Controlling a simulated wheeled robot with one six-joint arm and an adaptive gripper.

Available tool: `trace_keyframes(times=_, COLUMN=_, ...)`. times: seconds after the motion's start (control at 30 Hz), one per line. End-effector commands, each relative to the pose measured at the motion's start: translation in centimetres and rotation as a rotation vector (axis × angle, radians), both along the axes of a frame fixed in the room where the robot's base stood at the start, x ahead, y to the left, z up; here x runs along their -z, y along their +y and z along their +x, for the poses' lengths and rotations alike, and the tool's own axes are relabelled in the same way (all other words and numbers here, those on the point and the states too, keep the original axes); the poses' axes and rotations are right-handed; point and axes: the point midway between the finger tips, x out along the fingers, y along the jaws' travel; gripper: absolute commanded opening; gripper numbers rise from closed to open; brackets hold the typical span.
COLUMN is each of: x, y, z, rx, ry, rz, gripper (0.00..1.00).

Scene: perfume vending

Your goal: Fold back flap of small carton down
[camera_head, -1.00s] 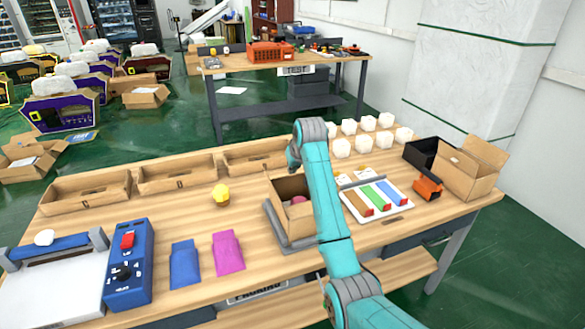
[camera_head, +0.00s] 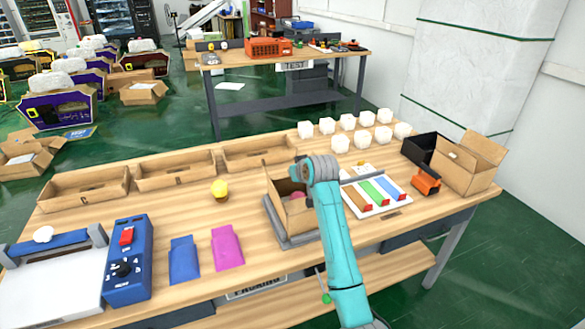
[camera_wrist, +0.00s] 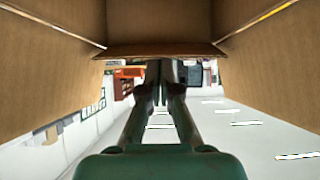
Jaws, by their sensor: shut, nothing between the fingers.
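The small brown carton (camera_head: 297,217) stands open on a grey tray on the packing table in the head view, with a pink item (camera_head: 299,195) partly visible inside. My wrist covers its back right part, so the back flap is not clear there. In the wrist view, carton walls fill the left (camera_wrist: 45,70) and right (camera_wrist: 262,60), and a cardboard flap edge (camera_wrist: 160,49) crosses between them. My gripper (camera_wrist: 160,68) is shut and empty, its fingertips close to that flap edge. I cannot tell whether they touch it.
A white tray with coloured strips (camera_head: 377,191) lies right of the carton. White blocks (camera_head: 340,143) stand behind it. An orange item (camera_head: 426,183) and a larger open carton (camera_head: 466,165) are at the right. A yellow item (camera_head: 219,190) and bare tabletop lie to the left.

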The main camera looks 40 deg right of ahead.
Motion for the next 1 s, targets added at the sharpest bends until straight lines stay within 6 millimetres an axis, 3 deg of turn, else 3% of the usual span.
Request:
trace_keyframes(times=0.4, x=2.1, y=0.3, z=-1.1, rx=-0.001, ry=-0.016, rz=-0.005, gripper=0.00)
trace_keyframes(times=1.0, x=2.9, y=0.4, z=-1.3, rx=-0.001, ry=-0.015, rz=-0.005, gripper=0.00)
